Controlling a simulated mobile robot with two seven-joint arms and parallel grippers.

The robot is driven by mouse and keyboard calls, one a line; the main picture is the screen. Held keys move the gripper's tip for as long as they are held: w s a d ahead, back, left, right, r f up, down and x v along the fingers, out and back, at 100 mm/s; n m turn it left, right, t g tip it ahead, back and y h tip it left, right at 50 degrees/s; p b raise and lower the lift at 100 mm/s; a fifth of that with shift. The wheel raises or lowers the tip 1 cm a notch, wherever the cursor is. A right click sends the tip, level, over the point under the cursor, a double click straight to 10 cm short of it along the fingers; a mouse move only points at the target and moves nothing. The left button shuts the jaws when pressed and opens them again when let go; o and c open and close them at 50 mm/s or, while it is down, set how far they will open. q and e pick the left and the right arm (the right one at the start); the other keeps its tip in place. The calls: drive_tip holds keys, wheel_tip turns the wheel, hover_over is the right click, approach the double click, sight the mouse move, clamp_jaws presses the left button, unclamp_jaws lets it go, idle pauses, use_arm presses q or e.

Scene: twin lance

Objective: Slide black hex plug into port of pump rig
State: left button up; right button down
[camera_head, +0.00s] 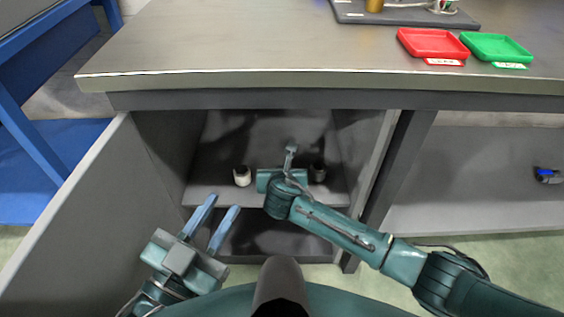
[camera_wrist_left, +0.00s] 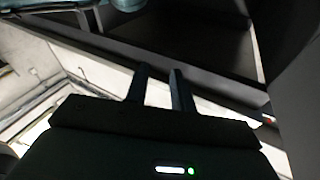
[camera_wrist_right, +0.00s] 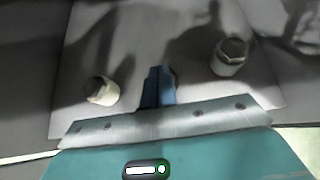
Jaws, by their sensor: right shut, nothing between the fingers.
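Two short pale cylinders with hex-shaped tops stand on the cabinet shelf. One (camera_head: 242,176) is at the left, the other (camera_head: 317,172) at the right in shade. The right wrist view shows them either side of my fingers, one at left (camera_wrist_right: 101,90) and one at right (camera_wrist_right: 230,57). I cannot tell which, if either, is the black hex plug. My right gripper (camera_head: 291,149) is inside the cabinet between them, shut and empty. My left gripper (camera_head: 225,203) is open and empty in front of the cabinet. A dark base plate (camera_head: 410,17), possibly the pump rig's, is cut off by the head view's top edge.
A red tray (camera_head: 433,43) and a green tray (camera_head: 497,47) sit on the worktop (camera_head: 240,45). The open cabinet door (camera_head: 85,210) stands at the left, near my left arm. A blue-black object (camera_head: 547,175) lies on the right shelf.

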drive_tip(key=s, duration=0.1)
drive_tip(key=s+p, duration=0.2)
drive_tip(key=shift+s+d+f, duration=0.2)
drive_tip(key=shift+f, duration=0.1)
drive_tip(key=shift+s+f+p, duration=0.1)
drive_tip(key=shift+s+p, duration=0.25)
drive_tip(key=shift+p, duration=0.3)
use_arm(q)
drive_tip(key=shift+a+f+n+g+y, duration=0.25)
drive_tip(key=shift+a+n+g+y, duration=0.15)
drive_tip(key=shift+a+g+y, duration=0.55)
use_arm(e)
drive_tip(key=shift+s+a, duration=0.1)
drive_tip(key=shift+s, duration=0.15)
use_arm(q)
drive_tip(key=shift+w+d+r, duration=0.1)
drive_tip(key=shift+d, duration=0.15)
